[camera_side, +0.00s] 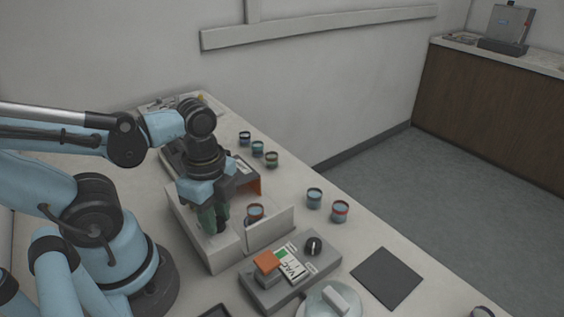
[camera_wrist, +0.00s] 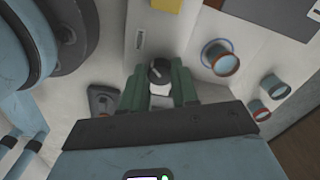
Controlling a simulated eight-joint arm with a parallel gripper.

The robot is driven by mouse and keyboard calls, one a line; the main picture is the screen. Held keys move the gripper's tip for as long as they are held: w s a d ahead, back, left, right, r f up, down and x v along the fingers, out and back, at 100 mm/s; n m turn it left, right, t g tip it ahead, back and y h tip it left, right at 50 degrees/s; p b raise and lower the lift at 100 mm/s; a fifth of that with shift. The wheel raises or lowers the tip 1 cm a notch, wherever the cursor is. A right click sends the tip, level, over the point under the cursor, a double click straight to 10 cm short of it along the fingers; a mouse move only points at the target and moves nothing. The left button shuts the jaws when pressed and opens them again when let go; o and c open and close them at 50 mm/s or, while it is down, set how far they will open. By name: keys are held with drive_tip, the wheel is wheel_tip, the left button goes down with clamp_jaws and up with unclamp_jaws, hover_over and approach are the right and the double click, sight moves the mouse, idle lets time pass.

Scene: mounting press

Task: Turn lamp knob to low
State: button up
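A dark round knob (camera_wrist: 160,72) with a pale pointer mark shows between my fingertips in the wrist view. Its pointer slants across the top, and I cannot read any setting. My gripper (camera_wrist: 159,66) has its two green fingers apart, one on each side of this knob. Whether they press on it or stand clear is not visible. In the side view my gripper (camera_side: 214,225) points down at the white housing (camera_side: 222,254), and the knob there is hidden. A second black knob (camera_side: 313,245) sits on the grey control box (camera_side: 290,272), right of my gripper.
The grey box also carries an orange block (camera_side: 266,262) and a VAC label (camera_side: 291,266). An upright white panel (camera_side: 270,229) stands by my gripper. Several small cups, such as one banded cup (camera_side: 340,211), stand along the table. A dark mat (camera_side: 387,278) lies at the right.

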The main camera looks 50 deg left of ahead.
clamp_jaws()
drive_tip(key=shift+n, duration=0.3)
drive_tip(key=n, duration=0.3)
drive_tip(key=shift+n, duration=0.3)
drive_tip(key=n, duration=0.3)
drive_tip(key=shift+n, duration=0.3)
drive_tip(key=n, duration=0.4)
drive_tip(key=shift+d, duration=0.1)
drive_tip(key=shift+n, duration=2)
